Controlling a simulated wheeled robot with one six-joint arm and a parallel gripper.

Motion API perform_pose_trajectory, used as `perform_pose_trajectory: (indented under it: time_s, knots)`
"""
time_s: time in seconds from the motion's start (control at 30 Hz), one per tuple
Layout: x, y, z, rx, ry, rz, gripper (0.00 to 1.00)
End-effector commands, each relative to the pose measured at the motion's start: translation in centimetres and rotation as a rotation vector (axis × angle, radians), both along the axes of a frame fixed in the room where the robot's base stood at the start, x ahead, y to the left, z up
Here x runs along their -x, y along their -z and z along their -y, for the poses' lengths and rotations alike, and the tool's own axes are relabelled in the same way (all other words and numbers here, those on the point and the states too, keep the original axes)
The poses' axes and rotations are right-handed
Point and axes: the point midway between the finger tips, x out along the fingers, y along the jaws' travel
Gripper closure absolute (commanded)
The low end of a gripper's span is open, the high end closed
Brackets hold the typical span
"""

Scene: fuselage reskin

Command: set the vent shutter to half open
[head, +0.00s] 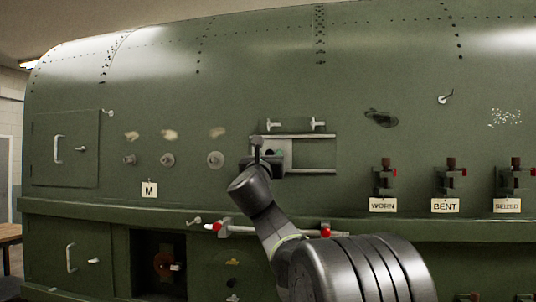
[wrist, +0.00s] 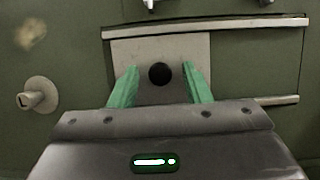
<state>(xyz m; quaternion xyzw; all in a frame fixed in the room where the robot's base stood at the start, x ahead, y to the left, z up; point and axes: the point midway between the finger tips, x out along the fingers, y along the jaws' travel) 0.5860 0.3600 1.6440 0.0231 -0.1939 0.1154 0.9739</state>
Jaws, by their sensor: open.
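The vent shutter is a light grey plate (wrist: 190,45) with a round black knob (wrist: 160,74), set between an upper and a lower rail. The plate sits at the left end of the rails; the right part between them shows dark green. In the head view the plate (head: 286,160) is partly hidden by my arm. My gripper (wrist: 160,67) is open, its green fingers spread to the left and right of the knob, with a gap on each side. I cannot tell how deep the fingers reach around it.
Two small handles (head: 317,124) stick out above the rails. Round knobs (head: 215,160) project from the wall to the left. To the right are fixtures labelled WORN (head: 383,205), BENT and SEIZED. A ledge with a red-ended bar (head: 325,230) runs below.

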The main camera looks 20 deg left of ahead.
Motion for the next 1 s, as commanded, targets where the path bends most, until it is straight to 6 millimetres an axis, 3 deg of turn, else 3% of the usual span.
perform_pose_trajectory:
  time_s: [0.17,0.4,0.63,1.0]
  knots:
    - [0.0,0.1,0.0,0.000,0.000,0.000,0.56]
    - [0.0,0.0,0.0,0.000,0.000,0.000,1.00]
    - [-0.1,0.2,0.6,-0.001,0.002,0.001,1.00]
    - [-1.3,0.3,5.3,-0.001,0.003,0.001,1.00]
